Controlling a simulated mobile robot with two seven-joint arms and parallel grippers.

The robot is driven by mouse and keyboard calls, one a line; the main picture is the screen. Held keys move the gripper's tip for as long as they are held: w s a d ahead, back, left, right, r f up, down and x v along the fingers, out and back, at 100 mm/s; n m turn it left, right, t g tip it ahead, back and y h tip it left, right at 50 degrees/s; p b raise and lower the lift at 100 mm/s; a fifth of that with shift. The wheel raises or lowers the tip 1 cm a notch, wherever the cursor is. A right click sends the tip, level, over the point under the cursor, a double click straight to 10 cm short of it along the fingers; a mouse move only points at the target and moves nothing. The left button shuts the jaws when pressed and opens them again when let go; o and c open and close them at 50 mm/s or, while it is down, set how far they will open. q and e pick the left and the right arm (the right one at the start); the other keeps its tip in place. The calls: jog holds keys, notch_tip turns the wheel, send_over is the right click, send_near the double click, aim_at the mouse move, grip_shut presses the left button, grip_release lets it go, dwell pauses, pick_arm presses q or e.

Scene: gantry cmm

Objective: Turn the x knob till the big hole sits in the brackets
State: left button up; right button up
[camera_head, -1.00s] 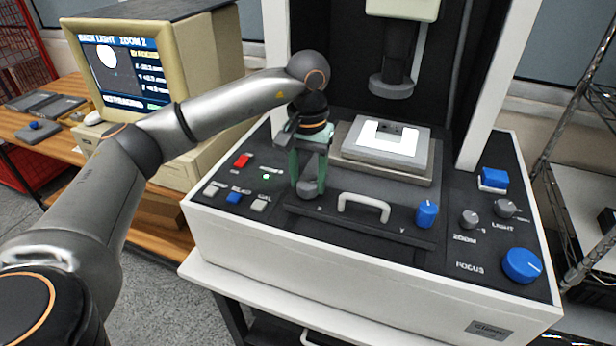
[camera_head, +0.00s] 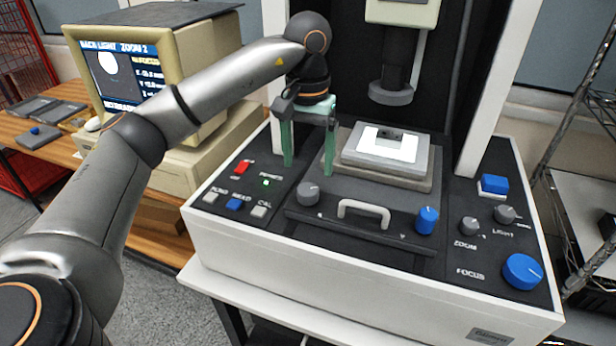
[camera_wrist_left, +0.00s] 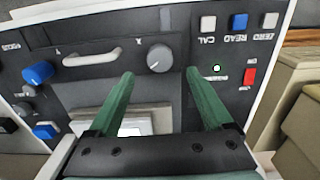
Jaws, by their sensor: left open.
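The grey x knob (camera_head: 308,194) stands on the console at the left end of the bar with the white handle; it also shows in the left wrist view (camera_wrist_left: 159,58). My left gripper (camera_head: 308,168) is open and empty, its green fingers pointing down behind and above the knob, apart from it. In the left wrist view the fingertips (camera_wrist_left: 160,73) straddle the knob's line with a wide gap. The monitor (camera_head: 125,68) shows a white disc, the big hole, at upper left on a dark field. My arm covers its lower right; brackets are too small to make out. My right gripper is out of view.
A blue knob (camera_head: 426,221) stands at the bar's right end, beyond the white handle (camera_head: 363,210). Red, blue and grey buttons lie left of the grey knob. The lit stage (camera_head: 388,149) stands behind, under the lens (camera_head: 391,93).

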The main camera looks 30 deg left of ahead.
aim_at(308, 189)
pick_arm(q)
notch_tip(308, 189, up, 6)
jog(key=p, duration=0.1)
jog(key=shift+s, duration=0.1)
dwell(0.6)
